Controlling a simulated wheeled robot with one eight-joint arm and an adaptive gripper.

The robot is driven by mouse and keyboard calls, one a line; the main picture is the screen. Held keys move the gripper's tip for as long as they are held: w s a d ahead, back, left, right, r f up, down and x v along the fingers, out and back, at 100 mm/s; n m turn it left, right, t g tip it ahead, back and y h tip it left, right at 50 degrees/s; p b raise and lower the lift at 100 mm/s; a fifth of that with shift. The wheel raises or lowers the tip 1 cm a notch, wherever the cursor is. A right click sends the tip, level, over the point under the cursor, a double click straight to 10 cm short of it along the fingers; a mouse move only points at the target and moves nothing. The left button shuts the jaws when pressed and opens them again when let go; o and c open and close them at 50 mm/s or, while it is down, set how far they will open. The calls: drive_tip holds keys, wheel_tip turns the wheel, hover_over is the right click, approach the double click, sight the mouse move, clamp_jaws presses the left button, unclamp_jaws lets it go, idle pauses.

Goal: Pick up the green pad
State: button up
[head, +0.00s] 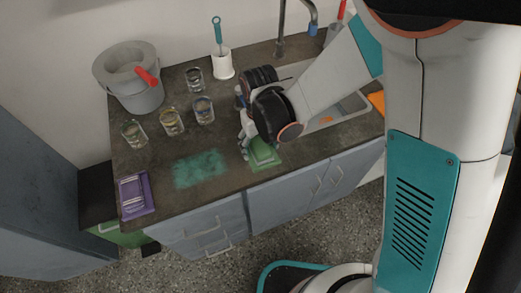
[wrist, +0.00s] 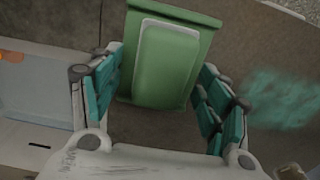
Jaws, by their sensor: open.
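The green pad (head: 263,152) lies on the dark counter near its front edge, in front of the sink. In the wrist view the green pad (wrist: 168,58) is a flat green piece with a raised lighter block on top. My gripper (head: 246,150) is at the pad's left side in the head view. In the wrist view my gripper (wrist: 155,95) is open, with its teal-padded fingers apart on either side of the pad's near end. I cannot tell how far the fingertips are above the counter. Nothing is between the fingers except the pad's near part.
A teal smear (head: 200,168) marks the counter left of the pad. A purple pad (head: 135,194) lies at the far left. Several glass jars, a grey bucket (head: 140,97) and a white brush holder (head: 222,66) stand behind. The sink (head: 345,108) is at right.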

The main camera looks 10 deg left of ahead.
sight(259, 143)
drive_tip(key=c, duration=1.1)
drive_tip(key=shift+r, duration=0.15)
wheel_tip(259, 143, up, 20)
drive_tip(key=p, duration=1.3)
